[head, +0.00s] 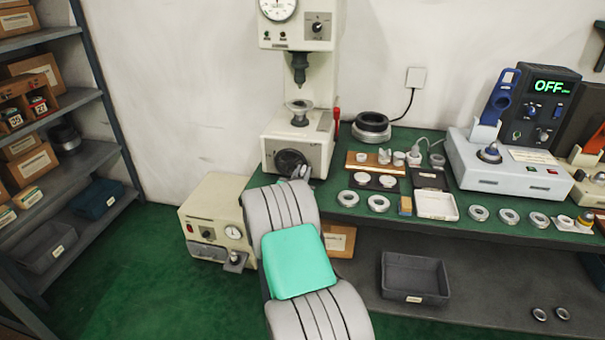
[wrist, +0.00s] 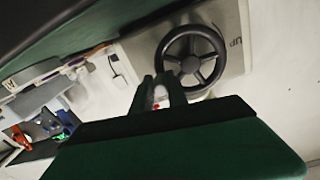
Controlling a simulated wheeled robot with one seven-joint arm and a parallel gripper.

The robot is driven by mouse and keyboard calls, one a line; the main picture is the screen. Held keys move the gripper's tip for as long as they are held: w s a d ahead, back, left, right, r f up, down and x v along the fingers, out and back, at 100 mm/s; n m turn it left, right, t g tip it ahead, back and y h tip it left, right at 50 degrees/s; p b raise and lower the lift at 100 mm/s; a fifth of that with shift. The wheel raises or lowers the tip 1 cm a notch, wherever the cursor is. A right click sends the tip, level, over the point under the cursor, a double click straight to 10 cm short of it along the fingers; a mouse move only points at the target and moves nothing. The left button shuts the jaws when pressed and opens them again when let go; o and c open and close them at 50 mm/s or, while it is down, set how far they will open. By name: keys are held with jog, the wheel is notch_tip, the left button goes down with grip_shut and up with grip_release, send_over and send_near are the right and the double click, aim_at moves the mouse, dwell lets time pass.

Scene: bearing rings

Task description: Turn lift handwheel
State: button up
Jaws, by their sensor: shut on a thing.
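The lift handwheel (head: 288,161) is a black spoked wheel on the front of the cream press base in the head view. In the wrist view the handwheel (wrist: 190,64) faces me, with "UP" marked on the plate to its right. My gripper (head: 301,172) is at the lower right of the wheel in the head view. In the wrist view the fingers of my gripper (wrist: 159,82) are at the wheel's lower left rim, shut on it. The exact contact is partly hidden by the fingers.
The press column with a dial gauge (head: 278,8) rises above the wheel. A small cup on a stand (head: 299,110) sits under the spindle. A red handle (head: 337,120) is at the base's right side. Rings and trays crowd the green bench (head: 400,222) to the right.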

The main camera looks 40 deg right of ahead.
aim_at(290, 152)
grip_shut()
jog(key=shift+r+n, duration=0.1)
jog(key=shift+n, duration=0.2)
jog(key=n, duration=0.1)
jog(key=r+n+b, duration=0.1)
jog(key=n, duration=0.1)
jog(key=r+n, duration=0.1)
jog(key=shift+w+a, duration=0.15)
jog(key=shift+w, duration=0.05)
jog(key=n, duration=0.2)
jog(key=r+n, duration=0.1)
jog(key=n, duration=0.1)
jog(key=w+a+n, duration=0.1)
jog(key=n, duration=0.1)
jog(key=shift+r+b, duration=0.4)
jog(key=n, duration=0.2)
jog(key=w+r+n, duration=0.1)
jog(key=shift+w+a+n, duration=0.1)
jog(key=shift+a+n, duration=0.2)
jog(key=shift+a, duration=0.05)
jog(key=shift+w+a+r+n+t+p, duration=0.1)
jog(key=shift+w+a+n+t+p, duration=0.15)
jog(key=shift+n, duration=0.6)
jog(key=shift+w+a+n+t+p, duration=0.2)
jog(key=shift+w+n+p, duration=0.1)
jog(key=shift+n, duration=0.55)
